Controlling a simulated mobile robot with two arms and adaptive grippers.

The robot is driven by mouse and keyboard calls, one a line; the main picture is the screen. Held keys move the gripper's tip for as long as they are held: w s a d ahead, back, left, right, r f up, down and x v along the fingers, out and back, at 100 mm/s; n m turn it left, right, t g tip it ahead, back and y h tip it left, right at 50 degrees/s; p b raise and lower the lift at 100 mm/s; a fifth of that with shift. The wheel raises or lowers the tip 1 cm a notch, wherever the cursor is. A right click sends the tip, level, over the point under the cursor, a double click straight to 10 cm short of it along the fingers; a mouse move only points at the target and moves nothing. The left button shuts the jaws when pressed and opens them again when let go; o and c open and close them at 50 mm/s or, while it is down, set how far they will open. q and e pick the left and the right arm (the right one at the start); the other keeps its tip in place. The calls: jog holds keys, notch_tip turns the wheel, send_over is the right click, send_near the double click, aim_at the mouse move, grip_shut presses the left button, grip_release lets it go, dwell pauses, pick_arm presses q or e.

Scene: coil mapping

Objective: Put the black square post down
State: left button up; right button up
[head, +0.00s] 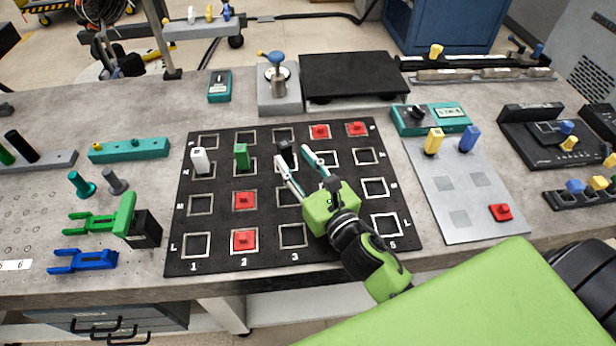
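The black square post (286,149) stands on the black grid board (268,265), in column 3 of the second row from the back, and looks upright. My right gripper (292,154) reaches in from the lower right. Its two pale fingers are spread, with the tips near the post and a gap wider than the post. The near finger partly hides the post's base, so I cannot tell whether it sits fully in its square. My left gripper is not in view.
On the board, a white post (199,160) and a green post (241,157) stand left of the black one, with several red pieces around. A grey plate (445,190) with yellow and blue posts lies right. Green and blue forks (82,260) lie left.

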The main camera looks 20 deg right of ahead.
jog(key=s, duration=0.4)
jog(key=shift+s+d+f+b, duration=0.1)
jog(key=shift+s+d+b, duration=0.15)
jog(key=shift+b, duration=0.15)
jog(key=shift+s+d, duration=0.1)
jog(key=shift+s, duration=0.5)
